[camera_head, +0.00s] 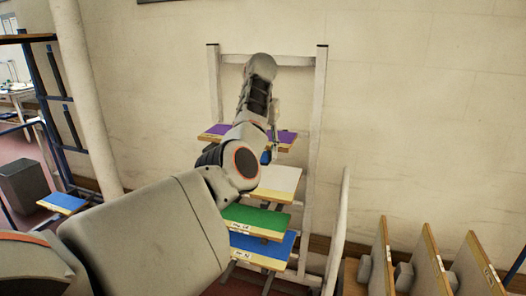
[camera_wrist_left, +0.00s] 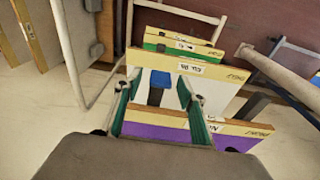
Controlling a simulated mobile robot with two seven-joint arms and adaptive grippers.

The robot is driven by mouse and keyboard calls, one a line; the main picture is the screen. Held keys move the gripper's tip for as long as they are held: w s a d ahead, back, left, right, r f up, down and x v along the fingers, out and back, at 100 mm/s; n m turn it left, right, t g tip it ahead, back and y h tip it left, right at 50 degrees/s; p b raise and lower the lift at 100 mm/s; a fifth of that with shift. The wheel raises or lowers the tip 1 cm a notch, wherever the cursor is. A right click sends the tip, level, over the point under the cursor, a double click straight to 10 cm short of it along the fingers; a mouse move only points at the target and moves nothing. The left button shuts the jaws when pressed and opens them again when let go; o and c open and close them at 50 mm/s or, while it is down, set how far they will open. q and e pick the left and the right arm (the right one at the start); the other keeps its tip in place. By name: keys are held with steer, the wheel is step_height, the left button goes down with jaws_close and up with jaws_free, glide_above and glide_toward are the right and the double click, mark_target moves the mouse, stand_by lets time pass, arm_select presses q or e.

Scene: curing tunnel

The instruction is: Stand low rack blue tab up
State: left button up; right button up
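The rack (camera_head: 321,120) stands against the wall and carries purple (camera_head: 284,137), white (camera_head: 280,178), green (camera_head: 255,217) and blue (camera_head: 262,245) boards with yellow edges. In the wrist view, a small blue tab (camera_wrist_left: 160,79) on a dark stem shows in front of the white board (camera_wrist_left: 205,88). A small blue piece (camera_head: 265,157) also shows under the purple board in the head view, partly covered by my arm. My left gripper (camera_wrist_left: 160,100) has its fingers apart, one each side of the tab, with gaps visible. I cannot tell the tab's exact tilt. My right gripper is out of view.
Upright yellow-edged boards (camera_head: 431,258) stand in a holder at the lower right. A pale curved rail (camera_head: 337,230) rises beside the rack. A blue shelf frame (camera_head: 48,90) and a dark bin (camera_head: 24,185) are at the left. The wall right of the rack is bare.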

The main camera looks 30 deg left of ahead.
arm_select(q)
steer(key=shift+r, duration=0.1)
step_height(320, 180, up, 12)
steer(key=s, duration=0.1)
steer(key=shift+s+d, duration=0.15)
steer(key=shift+s, duration=0.05)
stand_by(0.4)
stand_by(0.8)
